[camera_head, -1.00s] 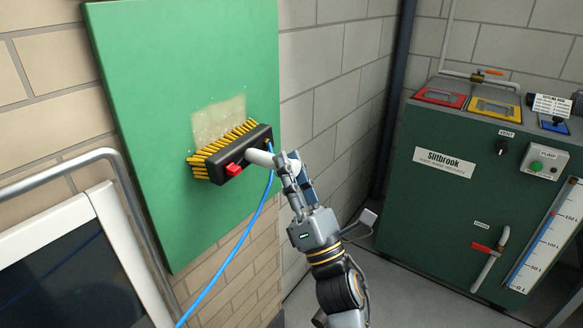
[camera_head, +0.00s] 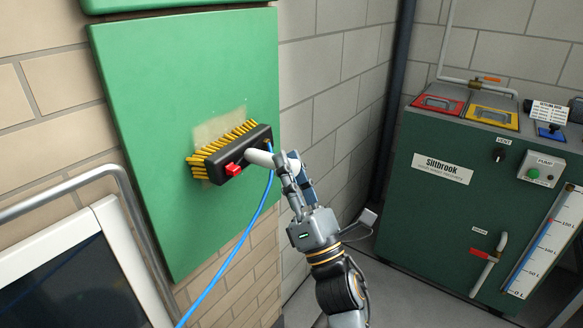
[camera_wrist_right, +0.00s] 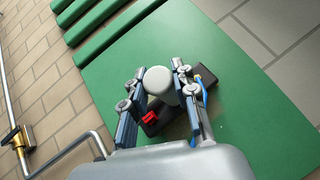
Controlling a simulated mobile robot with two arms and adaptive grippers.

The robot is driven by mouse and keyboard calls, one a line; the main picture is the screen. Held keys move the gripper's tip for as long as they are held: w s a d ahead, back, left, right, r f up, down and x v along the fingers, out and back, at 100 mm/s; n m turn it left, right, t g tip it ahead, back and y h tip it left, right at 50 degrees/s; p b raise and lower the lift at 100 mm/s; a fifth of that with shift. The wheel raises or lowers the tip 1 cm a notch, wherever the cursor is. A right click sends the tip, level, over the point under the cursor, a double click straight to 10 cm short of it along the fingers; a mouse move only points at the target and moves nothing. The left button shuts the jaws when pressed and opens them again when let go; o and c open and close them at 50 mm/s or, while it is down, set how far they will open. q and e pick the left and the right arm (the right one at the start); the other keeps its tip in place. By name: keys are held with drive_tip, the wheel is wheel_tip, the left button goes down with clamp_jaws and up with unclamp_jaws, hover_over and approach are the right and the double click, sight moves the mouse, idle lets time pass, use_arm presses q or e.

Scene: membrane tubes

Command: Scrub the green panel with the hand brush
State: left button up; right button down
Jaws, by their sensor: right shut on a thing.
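The green panel (camera_head: 135,110) stands upright against the brick wall, with a pale stained patch (camera_head: 222,125) near its middle. The hand brush (camera_head: 238,152) has a black block, yellow bristles, a red trigger and a pale handle, and its bristles are against or very close to the panel at the patch. My right gripper (camera_head: 285,170) is shut on the brush handle. The handle end (camera_wrist_right: 160,80) shows between the two fingers in the right wrist view, with the black block (camera_wrist_right: 190,105) behind it. My left gripper is in neither view.
A blue hose (camera_head: 240,240) hangs from the brush. A bent metal rail (camera_head: 60,185) and a white-framed dark screen (camera_head: 115,240) stand at the left. A dark green Siltbrook machine (camera_head: 450,215) stands at the right. Bare floor (camera_head: 430,290) shows between.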

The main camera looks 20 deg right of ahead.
sight(291, 160)
drive_tip(key=shift+r, duration=0.2)
drive_tip(key=shift+s+r+p, duration=0.1)
drive_tip(key=shift+r+p, duration=1.15)
drive_tip(key=shift+r, duration=0.15)
drive_tip(key=shift+r+p, duration=1.2)
drive_tip(key=shift+r, duration=0.25)
drive_tip(key=shift+f, duration=0.15)
